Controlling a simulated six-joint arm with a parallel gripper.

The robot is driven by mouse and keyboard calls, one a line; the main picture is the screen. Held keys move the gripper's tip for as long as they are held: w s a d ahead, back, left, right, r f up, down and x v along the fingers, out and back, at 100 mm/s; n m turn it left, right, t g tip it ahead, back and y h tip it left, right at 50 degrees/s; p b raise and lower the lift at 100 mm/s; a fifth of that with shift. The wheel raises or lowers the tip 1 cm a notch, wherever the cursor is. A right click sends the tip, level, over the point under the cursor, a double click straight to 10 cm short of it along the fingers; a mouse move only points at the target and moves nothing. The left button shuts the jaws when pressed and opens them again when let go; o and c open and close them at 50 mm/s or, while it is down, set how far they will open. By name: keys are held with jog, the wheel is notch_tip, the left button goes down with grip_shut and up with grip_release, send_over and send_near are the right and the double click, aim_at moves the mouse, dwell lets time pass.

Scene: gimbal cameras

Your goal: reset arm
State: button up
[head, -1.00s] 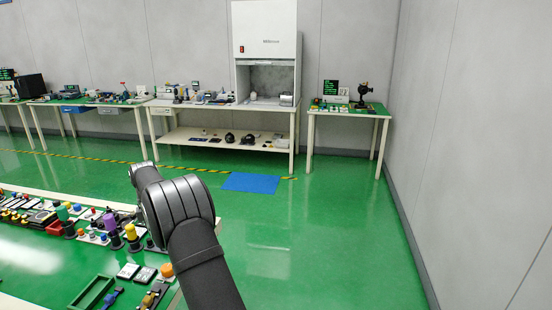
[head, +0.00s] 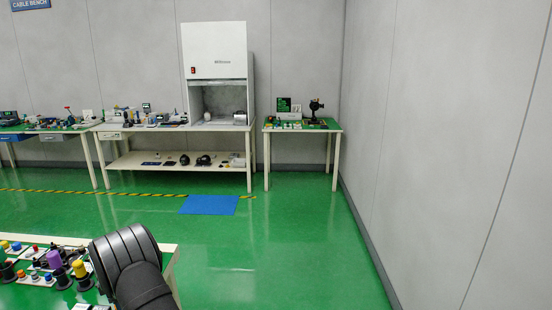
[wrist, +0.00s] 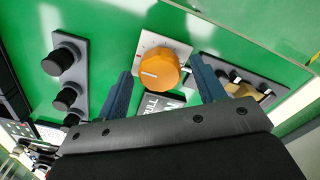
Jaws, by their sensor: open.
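My gripper (wrist: 160,92) shows in the wrist view with its two blue fingers apart, and nothing is held between them. An orange knob (wrist: 158,71) on a white plate appears between and beyond the fingertips; I cannot tell the distance. In the head view only a dark part of my arm shows at the bottom, over the right end of the near bench (head: 168,254); the gripper is out of that view.
Black knobs on a grey plate (wrist: 84,82) lie left of the fingers. Several coloured parts, including a yellow one (head: 80,268), crowd the near bench. A white cabinet (head: 215,55) stands at the back. Green floor is clear at right, with a blue mat (head: 209,205).

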jog(key=shift+r, duration=0.15)
notch_tip(320, 180, up, 17)
notch_tip(320, 180, down, 17)
jog(key=shift+f, duration=0.2)
jog(key=m, duration=0.4)
jog(key=shift+r+m, duration=0.1)
jog(key=shift+m, duration=0.2)
jog(key=m, duration=0.4)
jog(key=shift+m, duration=0.4)
jog(key=m, duration=0.4)
jog(key=shift+m, duration=2.3)
